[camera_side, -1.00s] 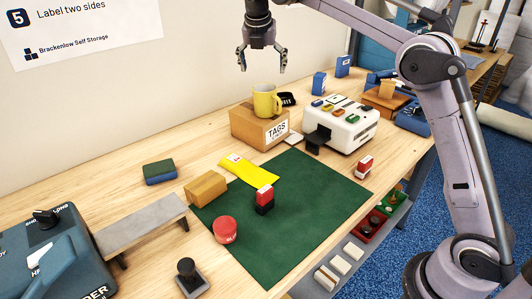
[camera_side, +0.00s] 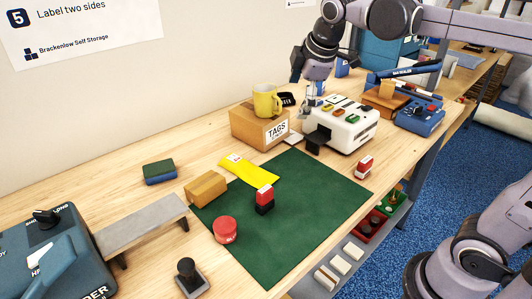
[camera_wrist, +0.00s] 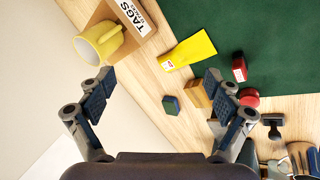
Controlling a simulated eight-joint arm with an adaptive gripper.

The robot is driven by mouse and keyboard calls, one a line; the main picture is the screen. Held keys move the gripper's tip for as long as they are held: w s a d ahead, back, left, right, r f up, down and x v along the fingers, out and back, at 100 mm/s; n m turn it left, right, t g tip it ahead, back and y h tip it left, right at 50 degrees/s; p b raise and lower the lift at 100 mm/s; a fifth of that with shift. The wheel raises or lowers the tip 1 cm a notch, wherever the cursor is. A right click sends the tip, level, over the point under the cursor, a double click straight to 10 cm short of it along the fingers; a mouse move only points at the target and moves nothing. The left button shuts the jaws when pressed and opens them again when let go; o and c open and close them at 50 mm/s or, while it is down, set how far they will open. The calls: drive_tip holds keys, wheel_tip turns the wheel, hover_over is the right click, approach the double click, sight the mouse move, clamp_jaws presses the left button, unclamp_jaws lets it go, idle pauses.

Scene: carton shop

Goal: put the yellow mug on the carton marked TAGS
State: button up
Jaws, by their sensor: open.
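The yellow mug (camera_side: 266,101) stands upright on top of the cardboard carton marked TAGS (camera_side: 248,130), near the back of the bench. In the wrist view the mug (camera_wrist: 99,42) sits on the carton (camera_wrist: 147,42), seen from above, with its handle toward the carton's label.
The white machine (camera_side: 343,124) with coloured buttons stands right of the carton. A yellow packet (camera_side: 249,170), a red-and-black stamp (camera_side: 264,199) and a red round tin (camera_side: 225,230) lie around the green mat (camera_side: 318,185). A blue-and-green block (camera_side: 159,171) is at left, with bare wood around it.

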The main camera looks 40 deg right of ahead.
drive_tip(key=s+a+f+m+t+y, duration=0.1)
drive_tip(key=s+a+f+m+t, duration=0.1)
drive_tip(key=s+f+m, duration=0.9)
drive_tip(key=s+f, duration=0.2)
drive_tip(key=s, duration=0.1)
drive_tip(key=shift+a, duration=0.3)
drive_tip(key=shift+s, duration=0.1)
